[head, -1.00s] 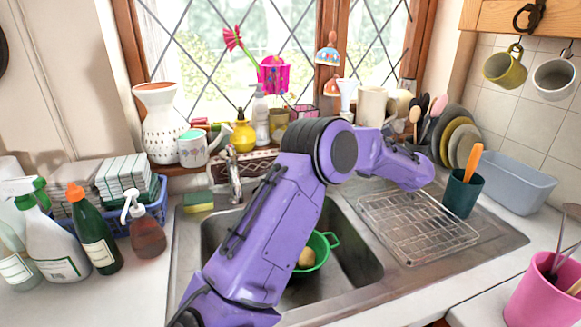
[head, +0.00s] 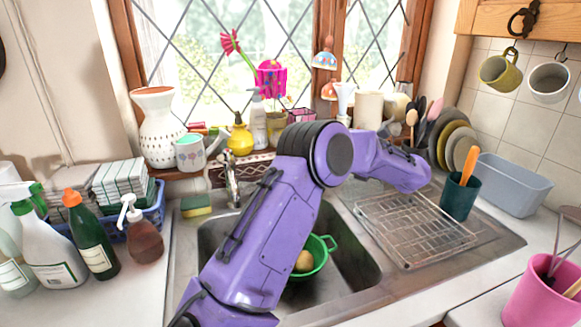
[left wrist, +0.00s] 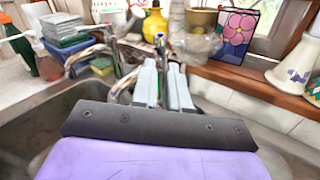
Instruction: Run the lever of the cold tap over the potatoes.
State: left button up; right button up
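A chrome tap (head: 232,182) stands at the back of the sink, left of my arm. Potatoes (head: 304,262) sit in a green colander (head: 322,258) in the sink, partly hidden by my arm. My left gripper (left wrist: 166,72) points toward the back ledge, its two grey fingers close together with nothing visible held. In the head view my arm hides it. My right gripper is not in view.
A sponge (head: 196,205) lies left of the tap. The sill behind holds a mug (head: 189,152), a yellow bottle (head: 240,138) and other items. A wire rack (head: 415,228) lies on the drainer at right. Spray bottles (head: 48,245) stand at left.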

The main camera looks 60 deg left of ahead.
pick_arm(q)
jog(key=shift+s+a+h+p, duration=0.2)
jog(key=shift+a+h+p, duration=0.2)
jog(key=shift+h, duration=0.2)
grip_shut()
jog(key=s+a+r+n+t+h+p, duration=0.15)
jog(key=a+r+n+t+h, duration=0.25)
jog(key=r+n+t+h, duration=0.4)
jog(key=s+a+r+n+t+h+p, duration=0.15)
jog(key=a+r+n+t+h, duration=0.3)
jog(key=n, duration=0.65)
notch_tip(320, 180, down, 10)
jog(key=n+p, duration=0.1)
jog(key=p, duration=0.2)
jog(key=shift+d+n+g, duration=0.25)
jog(key=shift+n+g, duration=0.05)
jog(key=shift+g, duration=0.05)
